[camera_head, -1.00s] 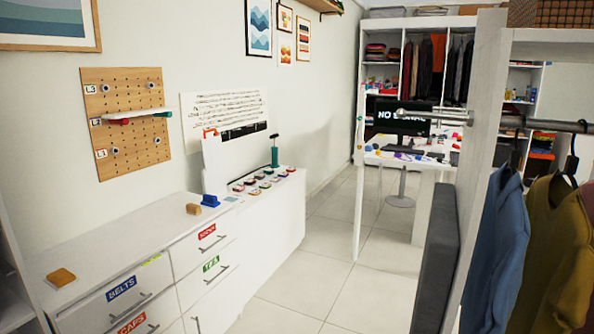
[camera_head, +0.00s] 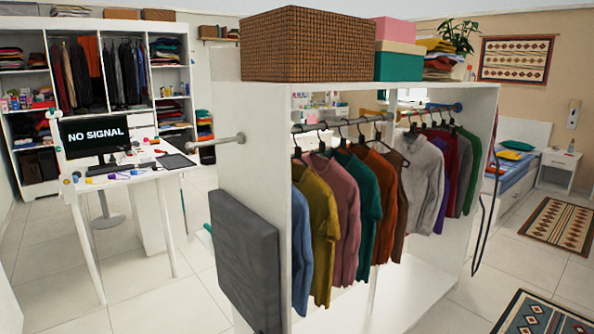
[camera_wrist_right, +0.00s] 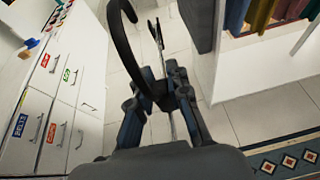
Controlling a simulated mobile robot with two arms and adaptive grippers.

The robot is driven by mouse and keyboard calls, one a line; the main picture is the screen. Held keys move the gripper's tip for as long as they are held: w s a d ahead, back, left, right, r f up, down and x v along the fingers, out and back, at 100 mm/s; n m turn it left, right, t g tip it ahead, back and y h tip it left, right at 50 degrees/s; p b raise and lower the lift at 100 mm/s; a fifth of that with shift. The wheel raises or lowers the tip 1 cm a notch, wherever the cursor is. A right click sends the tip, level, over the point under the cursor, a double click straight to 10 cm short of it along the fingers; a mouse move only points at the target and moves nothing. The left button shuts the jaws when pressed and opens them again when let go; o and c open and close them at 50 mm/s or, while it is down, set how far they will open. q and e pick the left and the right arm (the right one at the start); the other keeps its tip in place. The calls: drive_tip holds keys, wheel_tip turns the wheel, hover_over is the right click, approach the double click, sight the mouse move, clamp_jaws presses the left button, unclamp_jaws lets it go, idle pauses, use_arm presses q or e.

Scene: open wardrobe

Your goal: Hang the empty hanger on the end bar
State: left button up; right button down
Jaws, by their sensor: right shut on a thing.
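The end bar (camera_head: 214,141) is a short metal rod sticking out to the left from the wardrobe's white end panel (camera_head: 252,170). Nothing hangs on it. In the right wrist view my right gripper (camera_wrist_right: 163,88) is shut on a dark, thin hanger (camera_wrist_right: 122,42). Its curved part rises up and left from the fingers, and the rest is seen nearly edge-on. No garment shows on it. The floor lies below the gripper. Neither gripper can be made out in the head view.
Several garments (camera_head: 340,210) hang on the wardrobe's inner rail (camera_head: 340,124). A grey padded panel (camera_head: 245,262) leans on the end panel's lower part. A desk with a monitor (camera_head: 95,136) stands left. White drawers (camera_wrist_right: 50,125) flank the gripper, with free tiled floor between.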

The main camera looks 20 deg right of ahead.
use_arm(q)
wheel_tip(320, 180, up, 15)
drive_tip(key=p, duration=1.2)
drive_tip(key=shift+w+d, duration=0.15)
drive_tip(key=shift+d, duration=0.3)
use_arm(e)
drive_tip(key=w+d+r, duration=0.2)
drive_tip(key=w+r, duration=0.1)
drive_tip(key=r, duration=0.6)
drive_tip(key=w+d+r, duration=0.2)
drive_tip(key=w+r, duration=0.2)
drive_tip(key=r, duration=0.6)
drive_tip(key=w+d+r, duration=0.2)
drive_tip(key=w+r, duration=0.1)
drive_tip(key=r, duration=0.7)
drive_tip(key=shift+w+n+y, duration=0.2)
drive_tip(key=shift+n+y, duration=0.1)
drive_tip(key=shift+y, duration=0.1)
use_arm(q)
drive_tip(key=shift+r, duration=0.1)
use_arm(e)
drive_tip(key=shift+d, duration=0.1)
